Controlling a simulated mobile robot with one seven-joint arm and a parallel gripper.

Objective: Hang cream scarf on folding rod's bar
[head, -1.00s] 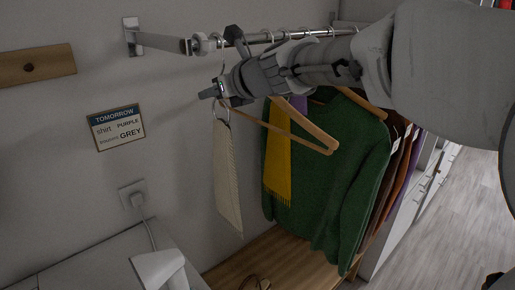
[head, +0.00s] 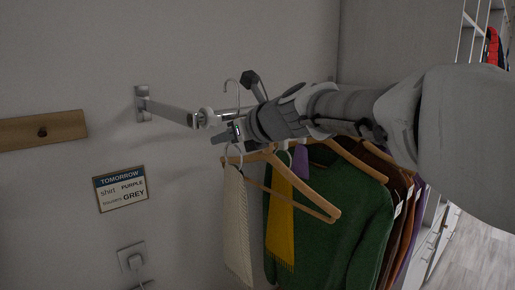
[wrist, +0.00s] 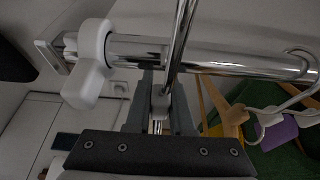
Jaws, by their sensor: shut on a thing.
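The cream scarf (head: 236,220) hangs straight down from a ring just below my gripper (head: 229,133) in the head view. My gripper is shut on the slim metal stem of the scarf's hanger (wrist: 180,45). The hanger's open hook (head: 232,82) sticks up above the gripper, higher than the bar. In the wrist view the stem crosses in front of the chrome bar (wrist: 215,58) of the folding rod. Whether it touches the bar I cannot tell. The rod's wall arm (head: 168,112) ends in a pale knob (wrist: 92,62). In the head view my gripper hides much of the bar.
To the right hang a yellow scarf (head: 280,220), a green sweater (head: 340,215) and several darker garments. A wooden hanger (head: 310,200) juts out close to the cream scarf. A sign (head: 121,188) and a socket (head: 131,257) are on the wall at left.

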